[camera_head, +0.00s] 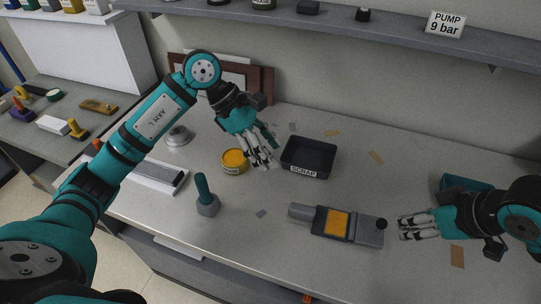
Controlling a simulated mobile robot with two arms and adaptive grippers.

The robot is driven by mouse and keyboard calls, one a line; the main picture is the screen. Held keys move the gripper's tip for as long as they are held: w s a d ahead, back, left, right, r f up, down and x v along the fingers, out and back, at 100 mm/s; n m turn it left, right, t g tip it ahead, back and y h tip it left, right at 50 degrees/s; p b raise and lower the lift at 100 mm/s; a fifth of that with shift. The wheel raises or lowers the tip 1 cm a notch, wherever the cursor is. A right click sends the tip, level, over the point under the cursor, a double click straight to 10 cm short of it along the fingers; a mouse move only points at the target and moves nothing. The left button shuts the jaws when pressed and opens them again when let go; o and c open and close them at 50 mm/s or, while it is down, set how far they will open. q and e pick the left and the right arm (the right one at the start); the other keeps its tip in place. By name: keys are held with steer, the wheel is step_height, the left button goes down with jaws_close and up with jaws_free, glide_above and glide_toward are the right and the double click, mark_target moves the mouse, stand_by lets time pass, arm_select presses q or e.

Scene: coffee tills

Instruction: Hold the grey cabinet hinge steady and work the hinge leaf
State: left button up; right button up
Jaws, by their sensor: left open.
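A grey metal piece with an orange square panel (336,223), a short cylinder at its left end and a black knob at its right lies flat on the bench. It looks like the grey cabinet hinge (369,231), but I cannot tell for sure which part is the leaf. My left gripper (262,163) is open and empty, pointing down above the bench between the yellow tin and the scrap tray, apart from the hinge. My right gripper (403,228) appears open and empty, just right of the black knob, pointing left. I see no contact.
A black scrap tray (283,158) stands behind the hinge. A yellow tin (234,168), a teal-handled tool standing upright (207,206) and a grey-topped block (159,174) are to the left. Small scraps lie scattered.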

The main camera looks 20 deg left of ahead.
mark_target(295, 206)
arm_select(q)
steer(key=d+f+y, duration=0.1)
steer(key=d+f, duration=0.1)
steer(key=f, duration=0.3)
steer(key=s+d+f, duration=0.1)
steer(key=d+f, duration=0.2)
steer(key=f, duration=0.2)
steer(key=d+f+m+y, duration=0.1)
steer(key=d+f, duration=0.2)
steer(key=f, duration=0.2)
steer(key=shift+s+f+y, duration=0.3)
steer(key=shift+s+f, duration=0.05)
steer(key=shift+f, duration=0.05)
jaws_close()
arm_select(e)
steer(key=shift+c, duration=0.4)
stand_by(0.5)
steer(key=shift+a, duration=0.1)
